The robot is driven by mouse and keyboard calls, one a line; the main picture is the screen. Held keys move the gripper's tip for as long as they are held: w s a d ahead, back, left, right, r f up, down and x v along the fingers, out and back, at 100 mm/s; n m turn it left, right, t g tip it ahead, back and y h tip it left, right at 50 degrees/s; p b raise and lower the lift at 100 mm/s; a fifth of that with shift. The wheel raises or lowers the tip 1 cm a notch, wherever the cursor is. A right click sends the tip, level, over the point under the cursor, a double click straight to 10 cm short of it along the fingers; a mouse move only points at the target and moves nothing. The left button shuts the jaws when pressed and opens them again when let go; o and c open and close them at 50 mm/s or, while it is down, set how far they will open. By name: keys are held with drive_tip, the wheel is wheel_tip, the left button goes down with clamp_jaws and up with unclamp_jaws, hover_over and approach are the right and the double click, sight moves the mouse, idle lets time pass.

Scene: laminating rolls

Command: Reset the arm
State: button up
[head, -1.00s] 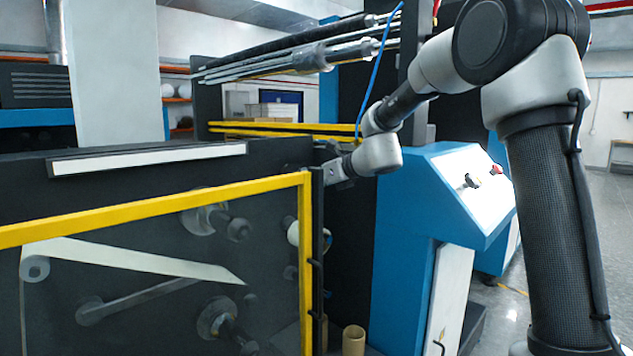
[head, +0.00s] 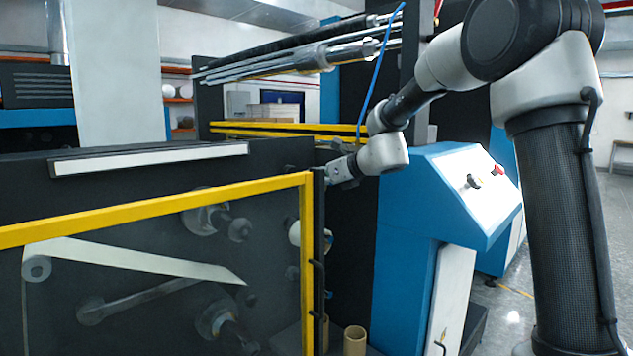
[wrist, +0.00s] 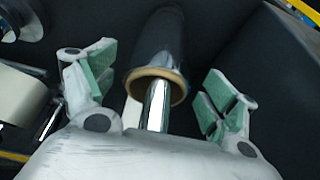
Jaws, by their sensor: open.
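My gripper (wrist: 155,88) is open in the wrist view, with its green-padded fingers spread wide apart. Between and beyond the fingers is a dark roll (wrist: 163,45) with a brown core edge, on a shiny metal shaft (wrist: 157,105). The fingers stand on either side of the roll's end and do not appear to touch it. In the head view my gripper (head: 330,174) is small, beside the top corner of the yellow-framed door, partly hidden by the machine. The dark roll cannot be made out there.
A clear door with a yellow frame (head: 308,255) stands in front of the machine's rollers. Brown cardboard cores (head: 355,341) stand low near the door's edge. Metal bars (head: 290,60) run above.

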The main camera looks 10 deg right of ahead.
drive_tip(key=v, duration=1.1)
drive_tip(key=s+d+f+n+g+h, duration=0.15)
drive_tip(key=s+f+n+g, duration=0.25)
drive_tip(key=s+f+n, duration=0.7)
drive_tip(key=s+d+n+g+h, duration=0.1)
drive_tip(key=s+d+n+h, duration=0.1)
drive_tip(key=s+d+n, duration=0.3)
drive_tip(key=s+d+n+h, duration=0.2)
drive_tip(key=s+d+n, duration=0.3)
drive_tip(key=s, duration=0.6)
drive_tip(key=s+d+n+g+h, duration=0.1)
drive_tip(key=s+d+n+h, duration=0.1)
drive_tip(key=s+d+n, duration=0.2)
drive_tip(key=shift+s+d+n+g, duration=0.3)
drive_tip(key=shift+s+d+n, duration=0.1)
drive_tip(key=shift+s+n, duration=1.75)
drive_tip(key=shift+s+f+m, duration=0.15)
drive_tip(key=shift+s+m, duration=0.1)
drive_tip(key=shift+c, duration=0.2)
